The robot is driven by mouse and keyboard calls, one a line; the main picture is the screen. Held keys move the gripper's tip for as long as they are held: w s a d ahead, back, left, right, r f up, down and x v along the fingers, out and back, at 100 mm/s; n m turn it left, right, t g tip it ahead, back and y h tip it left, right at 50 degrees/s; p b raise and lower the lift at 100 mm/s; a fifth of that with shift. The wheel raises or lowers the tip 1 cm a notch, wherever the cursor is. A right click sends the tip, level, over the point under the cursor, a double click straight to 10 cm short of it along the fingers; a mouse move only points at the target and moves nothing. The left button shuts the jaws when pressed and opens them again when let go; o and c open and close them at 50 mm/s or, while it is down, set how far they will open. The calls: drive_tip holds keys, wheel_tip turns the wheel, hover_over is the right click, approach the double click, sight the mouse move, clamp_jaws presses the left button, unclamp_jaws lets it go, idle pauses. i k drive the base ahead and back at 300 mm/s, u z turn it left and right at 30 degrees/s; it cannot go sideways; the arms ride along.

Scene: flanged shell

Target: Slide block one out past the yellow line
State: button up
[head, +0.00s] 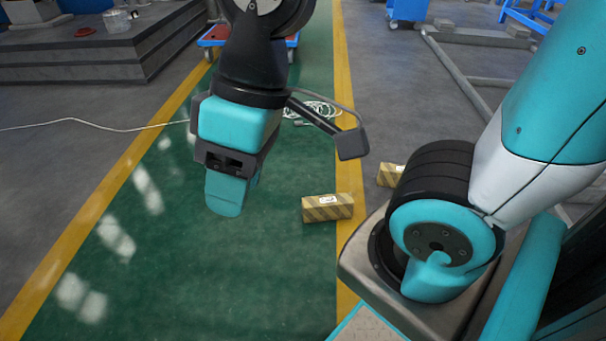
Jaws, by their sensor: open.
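A tan block with dark diagonal stripes and a small white label (328,208) lies on the green floor lane. Its right end overlaps the inner edge of the right yellow line (345,120). A second, similar striped block (389,176) lies on the grey floor just right of that line, partly hidden by my arm. I cannot read the labels, so I cannot tell which is block one. My gripper (228,194) points down over the green lane, left of the first block and apart from it. It is open, and nothing shows in it.
A coiled white cable (318,108) lies on the lane behind the gripper. A red and blue trolley (212,38) stands at the back. A dark stepped platform (100,50) is at the far left. A left yellow line (110,199) bounds the lane. The near green floor is clear.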

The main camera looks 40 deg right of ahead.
sight(333, 206)
drive_tip(key=z, duration=0.15)
drive_tip(key=i, duration=0.75)
drive_tip(key=z, duration=0.95)
drive_tip(key=i, duration=0.5)
drive_tip(key=z, duration=0.55)
